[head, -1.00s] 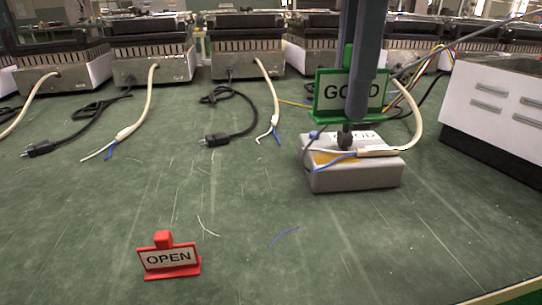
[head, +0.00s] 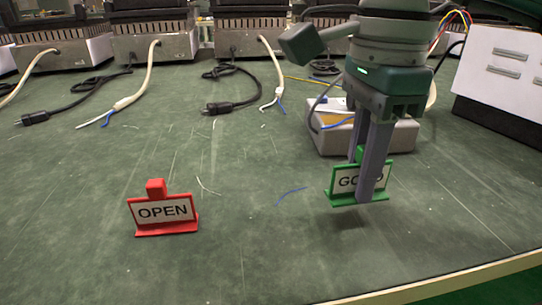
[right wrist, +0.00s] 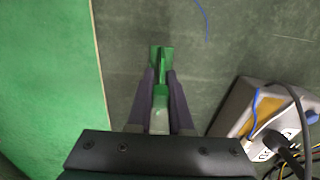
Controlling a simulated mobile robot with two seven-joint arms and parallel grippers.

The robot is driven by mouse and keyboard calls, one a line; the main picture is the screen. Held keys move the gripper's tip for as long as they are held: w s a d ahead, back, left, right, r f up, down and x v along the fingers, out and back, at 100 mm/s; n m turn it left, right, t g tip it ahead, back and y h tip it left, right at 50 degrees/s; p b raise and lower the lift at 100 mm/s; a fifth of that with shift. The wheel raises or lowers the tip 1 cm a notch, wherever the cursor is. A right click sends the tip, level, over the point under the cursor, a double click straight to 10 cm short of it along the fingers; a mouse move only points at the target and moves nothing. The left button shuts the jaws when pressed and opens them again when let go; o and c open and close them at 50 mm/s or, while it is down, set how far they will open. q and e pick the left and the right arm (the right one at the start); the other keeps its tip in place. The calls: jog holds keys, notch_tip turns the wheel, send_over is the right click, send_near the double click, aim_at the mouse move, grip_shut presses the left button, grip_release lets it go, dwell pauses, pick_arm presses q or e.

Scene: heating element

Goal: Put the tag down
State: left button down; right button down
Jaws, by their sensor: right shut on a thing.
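The green tag (head: 343,186) with a white "GOOD" label is held by my right gripper (head: 366,190), whose two fingers are shut on it. One finger covers part of the lettering. The tag is upright in front of the grey box, and a shadow below it suggests it is slightly above the bench. In the right wrist view the tag (right wrist: 161,75) shows from above between the fingertips. A red tag (head: 163,211) labelled "OPEN" stands on the bench at left. My left gripper is not in view.
The grey box (head: 335,140) with wires stands just behind the held tag. A white and black unit (head: 500,75) stands at the right. Heating units with loose cables line the back.

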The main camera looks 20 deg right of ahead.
notch_tip(320, 180, down, 3)
jog(key=shift+b, duration=0.4)
jog(key=shift+f, duration=0.15)
jog(key=c, duration=0.8)
grip_release()
